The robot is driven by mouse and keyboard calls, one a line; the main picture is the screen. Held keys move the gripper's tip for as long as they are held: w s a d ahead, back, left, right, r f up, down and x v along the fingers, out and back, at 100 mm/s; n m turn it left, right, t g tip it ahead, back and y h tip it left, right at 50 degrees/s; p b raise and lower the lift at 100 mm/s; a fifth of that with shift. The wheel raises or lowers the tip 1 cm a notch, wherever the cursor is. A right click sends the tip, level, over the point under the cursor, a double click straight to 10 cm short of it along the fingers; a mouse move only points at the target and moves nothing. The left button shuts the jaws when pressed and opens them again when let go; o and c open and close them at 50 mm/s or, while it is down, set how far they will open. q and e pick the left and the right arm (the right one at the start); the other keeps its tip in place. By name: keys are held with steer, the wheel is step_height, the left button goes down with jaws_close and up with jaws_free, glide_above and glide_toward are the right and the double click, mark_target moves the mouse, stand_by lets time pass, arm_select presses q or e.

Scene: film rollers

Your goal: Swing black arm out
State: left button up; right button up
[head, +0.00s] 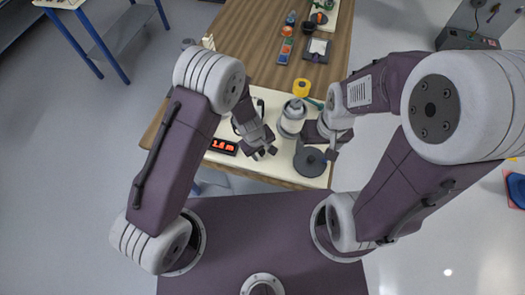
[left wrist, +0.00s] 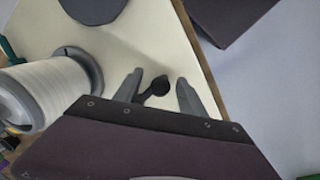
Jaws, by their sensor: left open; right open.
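The black arm (left wrist: 155,88), a short piece with a round end, shows in the left wrist view on the cream board (left wrist: 130,52). It lies between the two spread fingers of my left gripper (left wrist: 160,88); I cannot tell whether either finger touches it. In the head view my left gripper (head: 264,153) is open over the board's front part, and I cannot make out the black arm there. My right gripper (head: 331,150) is open beside the dark round disc (head: 309,162), at the board's right side.
A white roller (head: 292,118) stands between my grippers; it also shows in the left wrist view (left wrist: 42,92). A red-lit display (head: 222,146) lies left. A yellow roll (head: 301,88) stands behind the roller. Small items (head: 287,45) occupy the wooden table's (head: 245,45) far part.

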arm_select(q)
steer(key=r+p, duration=0.1)
steer(key=r, duration=0.1)
steer(key=r+p, duration=0.1)
steer(key=r, duration=0.2)
steer(key=a+r+p, duration=0.1)
steer(key=r, duration=0.1)
steer(key=shift+s+a+r+p, duration=0.1)
steer(key=shift+s+r+p, duration=0.2)
steer(key=shift+s+p, duration=0.05)
steer(key=shift+a+r, duration=0.15)
steer(key=shift+r, duration=0.3)
